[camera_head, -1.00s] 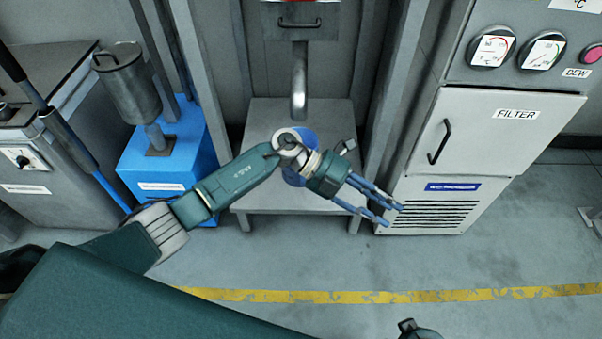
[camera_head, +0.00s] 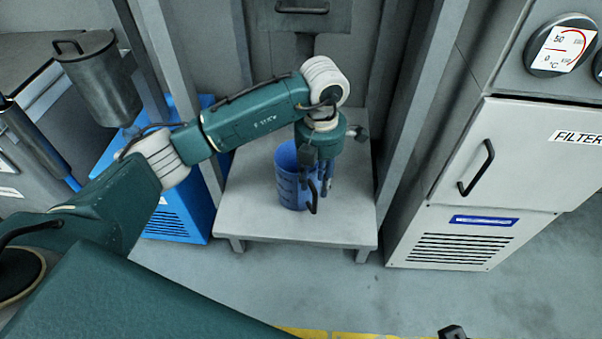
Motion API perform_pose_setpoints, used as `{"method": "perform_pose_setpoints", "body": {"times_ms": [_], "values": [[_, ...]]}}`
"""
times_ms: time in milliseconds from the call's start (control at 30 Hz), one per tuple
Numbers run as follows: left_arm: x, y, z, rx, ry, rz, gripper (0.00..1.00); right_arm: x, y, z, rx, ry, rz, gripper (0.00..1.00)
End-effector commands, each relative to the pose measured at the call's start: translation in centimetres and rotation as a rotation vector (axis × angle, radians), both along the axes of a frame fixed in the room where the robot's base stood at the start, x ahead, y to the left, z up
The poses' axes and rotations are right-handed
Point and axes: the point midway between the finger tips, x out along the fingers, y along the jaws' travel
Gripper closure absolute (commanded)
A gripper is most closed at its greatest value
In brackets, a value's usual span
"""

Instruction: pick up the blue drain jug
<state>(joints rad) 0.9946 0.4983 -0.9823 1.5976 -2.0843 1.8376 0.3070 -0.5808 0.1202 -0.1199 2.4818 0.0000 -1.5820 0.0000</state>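The blue drain jug (camera_head: 290,184) stands upright on a low grey stand (camera_head: 255,222), with its dark handle (camera_head: 312,197) facing the front right. My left gripper (camera_head: 320,188) points down at the jug's right side. Its fingers are beside the handle and overlap the jug's right edge in the picture. The wrist hides part of the jug's rim, and the fingers are too small and dark to show whether they touch or grip anything. My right gripper's fingers do not show; only a small dark part of mine appears at the bottom edge.
Grey posts flank the stand. A white filter cabinet (camera_head: 462,190) with a dark door handle stands to the right. A blue box (camera_head: 172,222) and a metal canister (camera_head: 100,85) are to the left. Open floor with a yellow line (camera_head: 345,335) lies in front.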

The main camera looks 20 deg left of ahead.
Motion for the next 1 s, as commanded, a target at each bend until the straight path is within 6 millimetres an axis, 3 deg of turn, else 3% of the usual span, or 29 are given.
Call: {"method": "perform_pose_setpoints", "body": {"times_ms": [133,367,567,700,967,1000], "values": [[-0.2,-0.1,-2.8,-0.002,0.005,0.001,0.67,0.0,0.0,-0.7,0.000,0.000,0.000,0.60],[-0.2,-0.1,-4.7,-0.003,0.002,-0.001,0.67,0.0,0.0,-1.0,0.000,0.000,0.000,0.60],[-0.8,-0.2,-7.6,-0.004,0.005,0.000,0.67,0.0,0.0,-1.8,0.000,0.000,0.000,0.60],[-0.7,-0.1,-9.0,-0.003,0.003,0.001,0.67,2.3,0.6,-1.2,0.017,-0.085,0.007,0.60],[-0.7,-0.1,-9.2,-0.004,0.000,0.000,0.67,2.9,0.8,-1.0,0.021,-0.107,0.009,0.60],[-0.7,-0.1,-9.2,-0.004,0.000,0.000,0.73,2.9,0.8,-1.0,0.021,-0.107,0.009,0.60]]}}
